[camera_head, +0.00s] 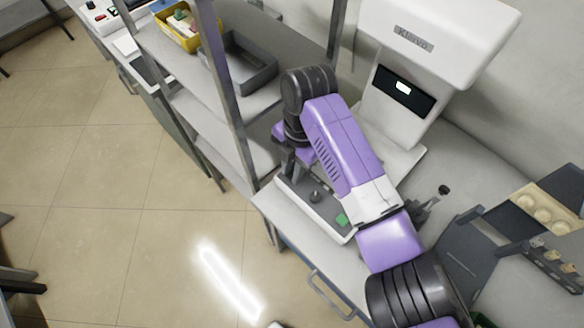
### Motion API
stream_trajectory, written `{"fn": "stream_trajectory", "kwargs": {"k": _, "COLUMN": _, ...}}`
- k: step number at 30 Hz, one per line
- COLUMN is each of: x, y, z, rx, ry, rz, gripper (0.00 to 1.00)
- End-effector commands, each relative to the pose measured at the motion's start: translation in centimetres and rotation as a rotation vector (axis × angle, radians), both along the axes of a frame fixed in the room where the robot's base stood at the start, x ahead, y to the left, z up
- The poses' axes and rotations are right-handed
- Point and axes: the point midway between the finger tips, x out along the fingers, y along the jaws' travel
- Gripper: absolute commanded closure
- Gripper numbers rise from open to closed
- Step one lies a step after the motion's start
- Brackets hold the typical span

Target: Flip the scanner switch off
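A white machine, likely the scanner (440,38), stands at the back of the bench, with a dark panel and small lit display (403,88). In front of it lies a low control box (330,222) with a dark top, a round black knob (315,196) and a green switch or button (342,220). Which part is the scanner switch I cannot tell for sure. My purple and white arm reaches over the bench, and its end bends down at the box's far left end. My gripper (287,166) is small and dark there; its fingertips are not clear.
A metal shelf rack with upright posts (228,100) stands close left of my gripper. It holds a yellow bin (178,40) and a grey tray (268,68). A small black-knobbed device (443,191) and a rack of beige items (545,212) are to the right.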

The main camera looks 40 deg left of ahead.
Motion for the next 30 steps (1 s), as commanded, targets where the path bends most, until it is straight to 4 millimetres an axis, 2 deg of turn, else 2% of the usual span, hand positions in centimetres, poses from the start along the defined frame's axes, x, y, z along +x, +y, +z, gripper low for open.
{"fn": "stream_trajectory", "kwargs": {"k": 1, "x": 0.0, "y": 0.0, "z": 0.1, "rx": 0.001, "ry": 0.000, "rz": 0.000, "gripper": 0.66}}
{"fn": "stream_trajectory", "kwargs": {"k": 3, "x": 0.0, "y": 0.0, "z": 0.1, "rx": 0.001, "ry": -0.001, "rz": 0.000, "gripper": 0.58}}
{"fn": "stream_trajectory", "kwargs": {"k": 14, "x": 0.1, "y": 0.1, "z": 0.4, "rx": 0.003, "ry": -0.002, "rz": 0.000, "gripper": 0.58}}
{"fn": "stream_trajectory", "kwargs": {"k": 24, "x": 0.9, "y": 0.0, "z": 5.4, "rx": 0.003, "ry": -0.003, "rz": 0.001, "gripper": 0.58}}
{"fn": "stream_trajectory", "kwargs": {"k": 30, "x": 1.2, "y": 0.0, "z": 7.4, "rx": 0.002, "ry": -0.003, "rz": 0.001, "gripper": 0.58}}
